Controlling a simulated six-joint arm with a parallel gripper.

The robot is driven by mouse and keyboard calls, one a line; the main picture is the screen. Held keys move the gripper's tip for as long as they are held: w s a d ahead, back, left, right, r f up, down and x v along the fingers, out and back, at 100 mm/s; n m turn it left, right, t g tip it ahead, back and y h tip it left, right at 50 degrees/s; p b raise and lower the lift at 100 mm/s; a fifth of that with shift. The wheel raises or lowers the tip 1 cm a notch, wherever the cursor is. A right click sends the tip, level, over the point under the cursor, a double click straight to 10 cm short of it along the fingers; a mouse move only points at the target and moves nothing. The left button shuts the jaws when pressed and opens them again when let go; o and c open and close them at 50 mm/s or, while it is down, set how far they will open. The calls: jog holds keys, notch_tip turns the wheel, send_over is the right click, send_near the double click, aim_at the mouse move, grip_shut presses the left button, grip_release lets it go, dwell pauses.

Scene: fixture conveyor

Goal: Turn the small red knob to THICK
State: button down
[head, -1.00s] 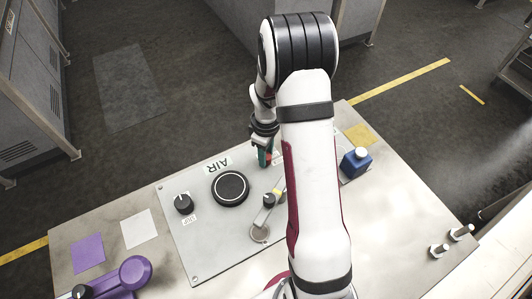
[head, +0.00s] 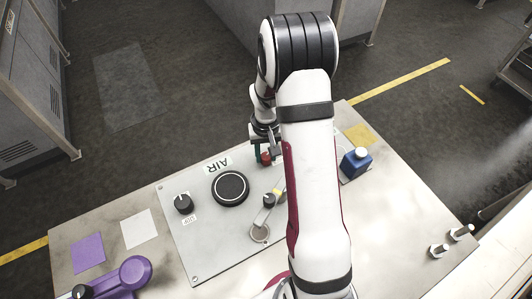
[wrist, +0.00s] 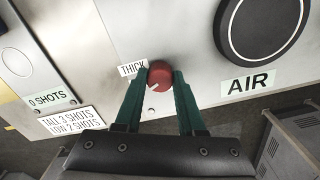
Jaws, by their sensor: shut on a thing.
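The small red knob (wrist: 160,76) sits on the grey panel (wrist: 120,25) in the wrist view, with a pale pointer mark on its lower left side. The THICK label (wrist: 132,68) is just left of it. My gripper (wrist: 160,84) is shut on the knob, one green finger on each side. In the head view the knob (head: 266,158) shows as a bit of red at my gripper (head: 265,155), partly hidden by it and my arm.
A big black dial (head: 230,188) labelled AIR (head: 217,164) is beside the knob. A lever (head: 265,215), a small black knob (head: 184,204) and a blue bottle (head: 356,162) stand nearby. A purple object (head: 125,276) is at the near left.

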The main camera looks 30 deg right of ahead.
aim_at(266, 156)
jog(key=m, duration=0.5)
jog(key=shift+m, duration=0.3)
jog(key=m, duration=0.4)
jog(key=shift+m, duration=0.7)
jog(key=c, duration=0.5)
grip_release()
notch_tip(266, 156, up, 16)
jog(key=shift+f, duration=0.1)
